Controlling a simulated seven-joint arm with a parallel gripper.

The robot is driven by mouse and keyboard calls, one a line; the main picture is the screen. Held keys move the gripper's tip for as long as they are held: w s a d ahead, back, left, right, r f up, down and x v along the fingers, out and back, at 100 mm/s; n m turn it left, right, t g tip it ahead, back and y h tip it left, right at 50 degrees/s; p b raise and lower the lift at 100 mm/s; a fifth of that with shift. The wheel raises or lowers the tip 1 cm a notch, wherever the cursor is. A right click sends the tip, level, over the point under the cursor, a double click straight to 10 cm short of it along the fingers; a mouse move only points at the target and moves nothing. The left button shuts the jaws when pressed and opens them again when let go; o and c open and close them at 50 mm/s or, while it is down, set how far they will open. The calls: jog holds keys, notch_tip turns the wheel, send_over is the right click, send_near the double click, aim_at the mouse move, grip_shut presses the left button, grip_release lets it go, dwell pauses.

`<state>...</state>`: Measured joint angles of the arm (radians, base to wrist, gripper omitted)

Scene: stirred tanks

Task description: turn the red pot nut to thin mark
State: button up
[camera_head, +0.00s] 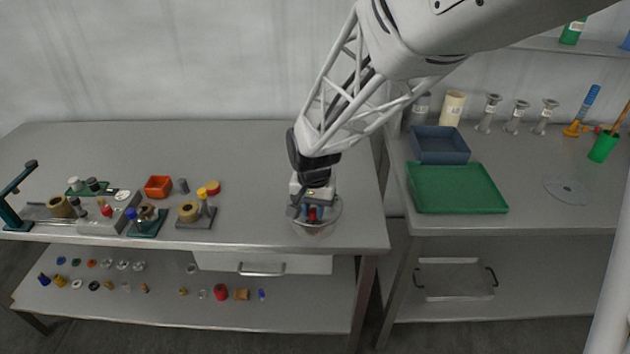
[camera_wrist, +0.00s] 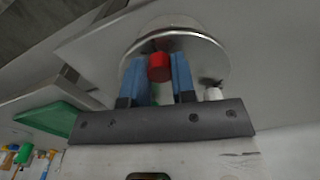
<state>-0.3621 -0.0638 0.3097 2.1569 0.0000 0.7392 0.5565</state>
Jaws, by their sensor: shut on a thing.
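The red pot nut (camera_wrist: 159,67) is a small red cylinder at a round metal pot (camera_wrist: 182,24) in the wrist view. In the head view the red nut (camera_head: 312,214) shows low between the fingers, over the pot (camera_head: 322,230) near the table's front right. My gripper (camera_wrist: 159,78) has blue fingers on either side of the nut and is shut on it. In the head view my gripper (camera_head: 311,207) points down at the pot and hides much of it. A dark mark (camera_wrist: 210,82) shows on the pot's face; I cannot tell whether it is the thin mark.
A small white part (camera_wrist: 213,94) shows beside the right finger. An orange bin (camera_head: 158,186) and several small fixtures stand left on the table. A green tray (camera_head: 457,188) and a blue-grey bin (camera_head: 440,145) are on the right table. The table between the fixtures and pot is clear.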

aim_at(314, 211)
jog(key=shift+r+m, duration=0.1)
jog(key=shift+m, duration=0.3)
jog(key=o, duration=0.9)
jog(key=shift+r, duration=3.85)
